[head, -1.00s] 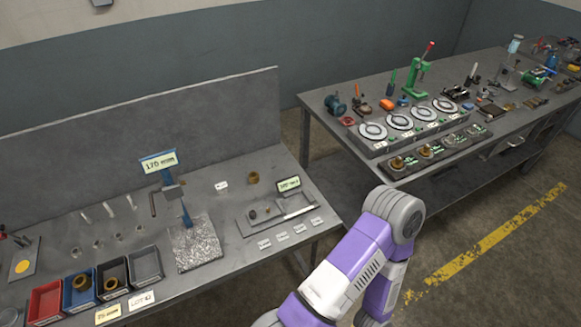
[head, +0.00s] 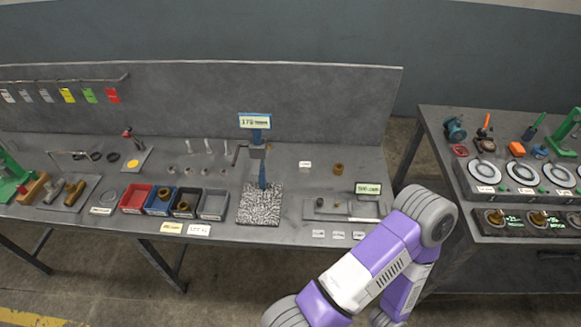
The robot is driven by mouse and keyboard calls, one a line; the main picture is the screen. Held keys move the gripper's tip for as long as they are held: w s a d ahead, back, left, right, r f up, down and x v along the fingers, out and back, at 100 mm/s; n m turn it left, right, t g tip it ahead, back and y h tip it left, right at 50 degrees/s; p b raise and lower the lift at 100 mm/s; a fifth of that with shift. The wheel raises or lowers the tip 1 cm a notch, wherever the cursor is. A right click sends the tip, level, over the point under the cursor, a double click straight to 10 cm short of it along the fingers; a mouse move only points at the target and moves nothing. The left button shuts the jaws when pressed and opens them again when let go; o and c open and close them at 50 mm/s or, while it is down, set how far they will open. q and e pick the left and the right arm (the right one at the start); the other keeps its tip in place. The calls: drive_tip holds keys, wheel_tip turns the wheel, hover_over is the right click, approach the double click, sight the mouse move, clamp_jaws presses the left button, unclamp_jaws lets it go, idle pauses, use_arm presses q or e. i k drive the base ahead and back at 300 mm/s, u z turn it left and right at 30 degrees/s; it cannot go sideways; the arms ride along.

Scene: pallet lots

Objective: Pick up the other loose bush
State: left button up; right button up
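A loose brass-coloured bush (head: 338,169) stands on the grey bench (head: 285,155), right of the blue-posted gauge stand (head: 262,170) and behind the small display. One of my purple and white arms rises at lower right, over the bench's front right corner. Its gripper is out of view, and my other gripper does not show either.
A red bin (head: 133,207) and an empty grey bin (head: 212,213) flank the other two. A low fixture (head: 340,210) with a display (head: 368,188) stands at the bench's right. A gap separates it from the second bench (head: 520,228) with its round dials.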

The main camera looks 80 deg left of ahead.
sight(339, 168)
drive_tip(key=u, duration=2.15)
